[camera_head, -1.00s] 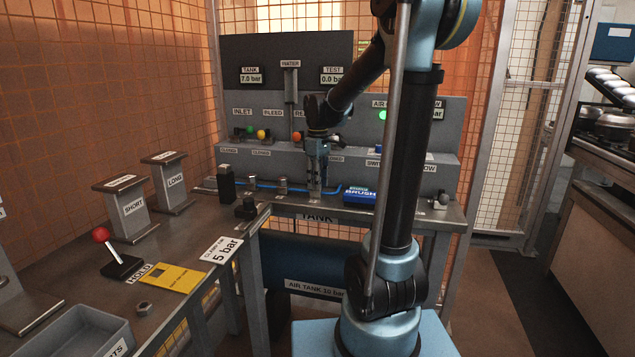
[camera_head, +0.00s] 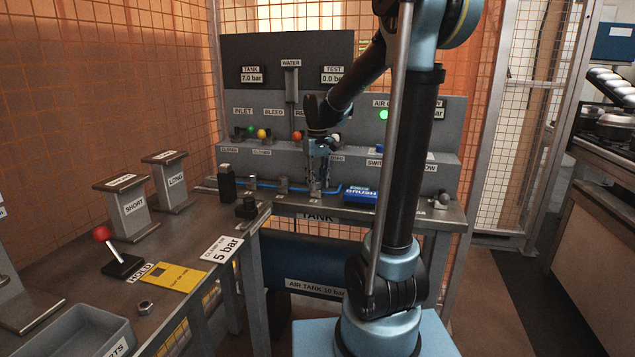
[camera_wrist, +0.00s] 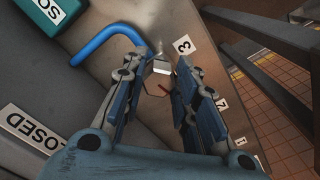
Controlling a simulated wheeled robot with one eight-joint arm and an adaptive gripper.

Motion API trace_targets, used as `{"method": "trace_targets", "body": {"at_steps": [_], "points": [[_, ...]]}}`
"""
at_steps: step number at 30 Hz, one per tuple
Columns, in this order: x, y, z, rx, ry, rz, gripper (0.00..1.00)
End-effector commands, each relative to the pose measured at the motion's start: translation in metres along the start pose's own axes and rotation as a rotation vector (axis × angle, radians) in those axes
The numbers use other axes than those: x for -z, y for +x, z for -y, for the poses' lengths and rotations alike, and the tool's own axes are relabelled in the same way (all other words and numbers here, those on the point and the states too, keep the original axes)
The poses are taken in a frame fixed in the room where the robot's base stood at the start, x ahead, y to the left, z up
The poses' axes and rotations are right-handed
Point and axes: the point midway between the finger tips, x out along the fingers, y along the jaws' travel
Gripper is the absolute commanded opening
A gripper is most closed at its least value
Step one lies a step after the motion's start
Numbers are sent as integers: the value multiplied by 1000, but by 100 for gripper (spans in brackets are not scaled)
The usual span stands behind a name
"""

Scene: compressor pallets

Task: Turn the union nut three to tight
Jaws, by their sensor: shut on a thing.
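My gripper (camera_head: 318,183) points down at the back bench in the head view, between the blue brush box and a small metal fitting. In the wrist view its two blue-padded fingers (camera_wrist: 166,68) are closed in around the union nut three (camera_wrist: 160,66), a small grey metal nut beside the label 3 (camera_wrist: 183,45). The fingers hide part of the nut. In the head view the gripper covers the nut, so its seating cannot be told. A blue hose (camera_wrist: 105,40) bends in toward the nut in the wrist view.
The blue brush box (camera_head: 358,195) stands just right of my gripper. A metal fitting (camera_head: 283,185) and a black block (camera_head: 227,183) stand to its left. Behind is the panel with coloured valve knobs (camera_head: 297,136). The left bench holds a yellow card (camera_head: 175,277) and a grey bin (camera_head: 75,335).

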Motion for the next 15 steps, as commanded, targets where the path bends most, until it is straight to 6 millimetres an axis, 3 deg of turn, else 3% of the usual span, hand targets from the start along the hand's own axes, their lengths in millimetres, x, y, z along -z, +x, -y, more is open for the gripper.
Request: {"method": "trace_targets", "body": {"at_steps": [15], "points": [[2, -1, 0, -2, 203, -3, 3]]}}
